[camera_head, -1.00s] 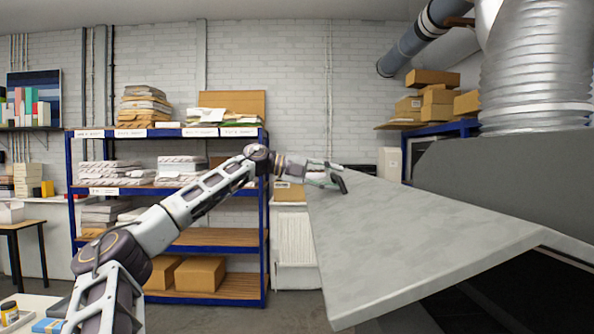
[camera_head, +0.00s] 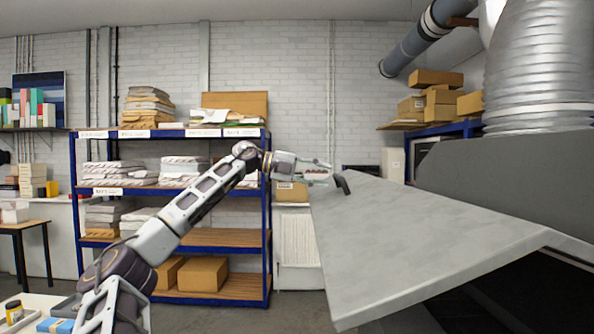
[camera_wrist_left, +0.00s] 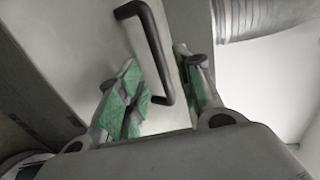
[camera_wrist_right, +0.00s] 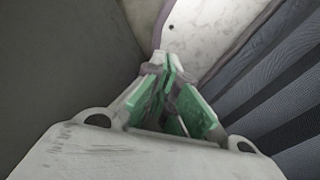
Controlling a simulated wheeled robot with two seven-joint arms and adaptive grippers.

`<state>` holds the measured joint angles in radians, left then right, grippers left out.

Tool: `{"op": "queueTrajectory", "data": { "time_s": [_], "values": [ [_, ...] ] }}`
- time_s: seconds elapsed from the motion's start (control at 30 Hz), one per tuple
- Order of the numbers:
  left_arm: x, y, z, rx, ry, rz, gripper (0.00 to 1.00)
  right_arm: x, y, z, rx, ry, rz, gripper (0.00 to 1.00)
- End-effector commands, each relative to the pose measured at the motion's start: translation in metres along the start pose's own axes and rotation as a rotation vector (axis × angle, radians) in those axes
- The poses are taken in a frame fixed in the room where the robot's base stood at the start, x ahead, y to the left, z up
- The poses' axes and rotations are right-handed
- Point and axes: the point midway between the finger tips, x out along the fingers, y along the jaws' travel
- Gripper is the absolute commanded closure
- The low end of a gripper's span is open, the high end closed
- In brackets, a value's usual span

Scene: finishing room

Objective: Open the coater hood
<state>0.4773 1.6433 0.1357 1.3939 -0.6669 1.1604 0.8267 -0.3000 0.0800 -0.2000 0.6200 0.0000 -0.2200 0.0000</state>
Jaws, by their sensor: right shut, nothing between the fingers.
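The coater hood (camera_head: 425,235) is a large pale grey panel on the right of the head view. A dark space shows under its lower right edge. Its dark bar handle (camera_head: 342,184) is at the far left edge, and the handle also shows in the left wrist view (camera_wrist_left: 152,42). My left gripper (camera_head: 325,173) is just left of the handle. In the left wrist view its green-padded fingers (camera_wrist_left: 163,92) are apart, with the handle's lower end seen between them and not clamped. My right gripper (camera_wrist_right: 172,75) shows only in its wrist view, fingers together and empty.
A blue shelf rack (camera_head: 170,242) with paper stacks and boxes stands behind my left arm. A silver duct (camera_head: 538,65) rises above the machine's grey housing (camera_head: 520,180). In the right wrist view, a ribbed dark surface (camera_wrist_right: 270,90) is close on the right.

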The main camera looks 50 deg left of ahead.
Motion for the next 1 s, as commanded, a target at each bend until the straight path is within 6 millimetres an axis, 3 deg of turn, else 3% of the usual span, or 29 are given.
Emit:
{"op": "queueTrajectory", "data": {
  "time_s": [1.0],
  "values": [
    [-0.03,-0.001,0.0,0.002,0.002,-0.001,0.65,0.0,0.0,0.0,0.0,0.0,0.0,1.0]
  ]
}}
